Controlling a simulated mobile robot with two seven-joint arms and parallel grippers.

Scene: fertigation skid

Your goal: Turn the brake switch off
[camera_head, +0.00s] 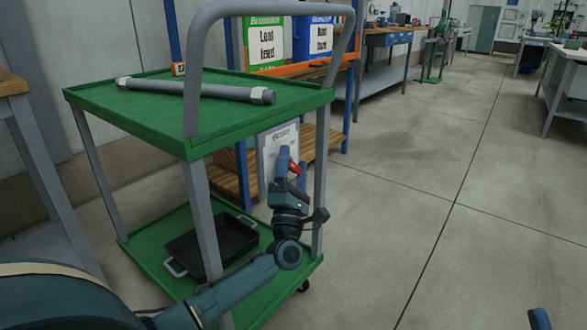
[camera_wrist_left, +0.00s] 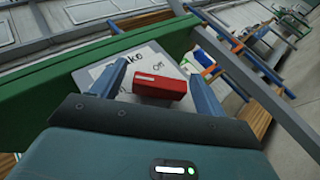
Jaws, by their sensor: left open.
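The brake switch is a red lever (camera_head: 294,166) on a pale labelled plate (camera_head: 267,158) at the side of the green cart. In the left wrist view the red lever (camera_wrist_left: 160,88) stands in front of the plate (camera_wrist_left: 150,57), whose print reads partly "ke" and "Off". My left gripper (camera_head: 292,170) is open at the lever. In the left wrist view its two fingers (camera_wrist_left: 159,75) are on either side of the lever, with gaps visible; contact cannot be told. A small blue piece, seemingly of my right gripper (camera_head: 540,319), shows at the bottom right edge.
The green cart (camera_head: 215,135) has a grey push handle (camera_head: 195,50) close to my left arm. A grey pipe (camera_head: 195,89) lies on its top and a black tray (camera_head: 212,247) on its lower shelf. The floor (camera_head: 450,240) to the right is clear.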

